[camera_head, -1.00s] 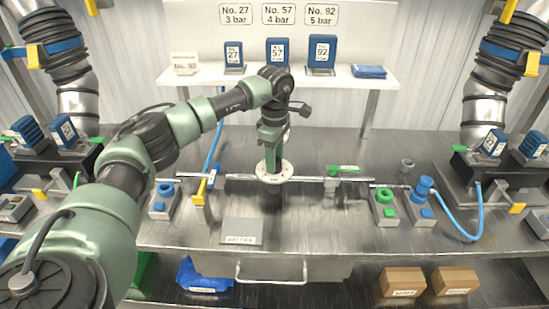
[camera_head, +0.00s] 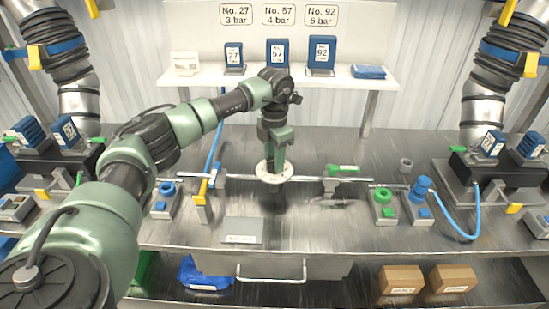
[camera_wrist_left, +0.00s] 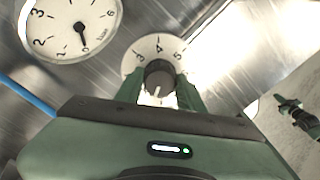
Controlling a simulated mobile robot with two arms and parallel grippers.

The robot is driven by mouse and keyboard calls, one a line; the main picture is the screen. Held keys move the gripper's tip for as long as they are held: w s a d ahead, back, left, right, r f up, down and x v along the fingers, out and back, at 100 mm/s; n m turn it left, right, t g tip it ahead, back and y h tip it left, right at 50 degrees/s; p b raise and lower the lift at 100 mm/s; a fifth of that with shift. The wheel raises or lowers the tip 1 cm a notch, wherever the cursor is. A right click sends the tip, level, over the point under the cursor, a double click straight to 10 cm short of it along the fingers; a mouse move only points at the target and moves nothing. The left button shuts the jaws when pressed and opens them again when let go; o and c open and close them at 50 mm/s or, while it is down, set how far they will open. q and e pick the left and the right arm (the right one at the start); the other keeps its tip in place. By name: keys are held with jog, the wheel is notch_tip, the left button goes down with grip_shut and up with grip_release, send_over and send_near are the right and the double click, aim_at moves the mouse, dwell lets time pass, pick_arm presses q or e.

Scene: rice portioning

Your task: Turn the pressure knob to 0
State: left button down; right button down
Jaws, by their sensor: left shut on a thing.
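In the head view my left gripper (camera_head: 275,165) points straight down over the white round dial (camera_head: 262,172) at the middle of the steel bench. In the left wrist view its green fingers (camera_wrist_left: 160,92) are shut on the sides of the dark round pressure knob (camera_wrist_left: 159,72). A white mark shows on the knob's lower side in that view. The dial's scale (camera_wrist_left: 158,45) shows numbers on its upper side; its lower part is hidden by the gripper. A white gauge (camera_wrist_left: 75,18) lies at the upper left, with its dark needle pointing down near the 0. My right gripper is not in view.
A pipe with a green-handled valve (camera_head: 343,168) runs right of the dial. A yellow-handled valve (camera_head: 201,190) stands left. A grey plate (camera_head: 242,230) lies in front. Numbered blue blocks (camera_head: 277,52) stand on the back shelf.

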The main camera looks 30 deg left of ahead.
pick_arm(q)
jog(key=shift+w+a+r+n+p, duration=0.1)
jog(key=shift+r+n+p, duration=0.05)
jog(key=shift+n, duration=0.95)
jog(key=shift+w+r+n+p, duration=0.1)
jog(key=shift+n+p, duration=0.05)
jog(key=shift+n, duration=0.95)
jog(key=c, duration=1.1)
grip_release()
jog(key=shift+o, duration=1.1)
jog(key=shift+s, duration=0.1)
jog(key=shift+f, duration=0.1)
